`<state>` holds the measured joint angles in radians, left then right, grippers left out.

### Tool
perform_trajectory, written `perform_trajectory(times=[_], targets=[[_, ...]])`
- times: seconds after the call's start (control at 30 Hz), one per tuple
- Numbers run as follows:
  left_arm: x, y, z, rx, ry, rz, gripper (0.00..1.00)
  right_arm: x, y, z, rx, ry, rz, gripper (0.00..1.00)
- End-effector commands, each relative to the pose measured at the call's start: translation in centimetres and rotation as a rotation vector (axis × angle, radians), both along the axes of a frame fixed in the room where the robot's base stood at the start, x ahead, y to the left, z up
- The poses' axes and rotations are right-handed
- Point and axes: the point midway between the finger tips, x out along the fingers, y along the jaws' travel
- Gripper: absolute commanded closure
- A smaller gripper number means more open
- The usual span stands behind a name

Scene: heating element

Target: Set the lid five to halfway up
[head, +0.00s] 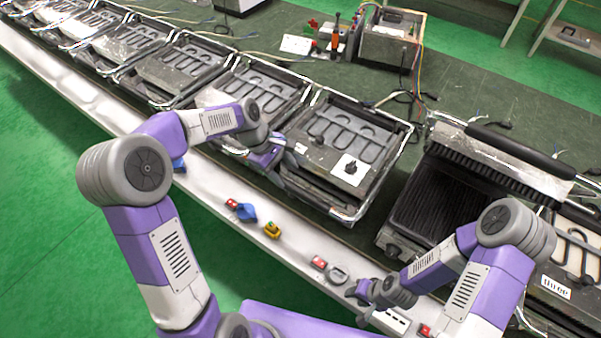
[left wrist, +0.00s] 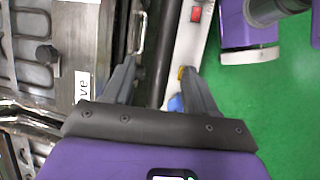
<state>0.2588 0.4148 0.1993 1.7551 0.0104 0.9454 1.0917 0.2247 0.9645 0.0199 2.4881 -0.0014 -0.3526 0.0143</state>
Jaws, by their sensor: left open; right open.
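The lid five (head: 345,140) is the grey top with exposed looped heating elements and a silver bar handle (head: 338,213) on the unit in the middle of the head view. It looks lowered and flat. In the left wrist view its label (left wrist: 83,86) shows only "ve", partly covered by a finger. My left gripper (head: 274,165) is at the left front corner of this unit. The left wrist view shows its fingers (left wrist: 160,92) open, with the silver handle end (left wrist: 139,32) ahead near the left finger. My right gripper (head: 358,294) is open and empty over the white front rail.
The white rail (head: 205,196) carries a blue clamp (head: 246,212), a yellow knob piece (head: 272,229) and red switches (head: 319,262). Similar units line the left. Tools stand behind.

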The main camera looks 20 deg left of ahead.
Motion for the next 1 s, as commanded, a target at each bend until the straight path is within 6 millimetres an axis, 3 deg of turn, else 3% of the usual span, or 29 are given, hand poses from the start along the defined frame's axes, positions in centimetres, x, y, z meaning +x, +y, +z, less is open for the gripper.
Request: perform_trajectory(times=[0.5,0.87,1.0], targets=[[0.1,-2.8,-6.1,0.0,0.004,0.0,0.43,-0.1,0.0,-1.8,0.001,0.003,0.001,0.6],[0.2,-3.1,-6.6,-0.001,0.002,0.0,0.43,-0.2,0.0,-1.8,0.001,0.003,0.001,0.6],[0.2,-3.1,-6.6,-0.001,0.002,0.0,0.61,-0.2,0.0,-1.8,0.001,0.003,0.001,0.6]])
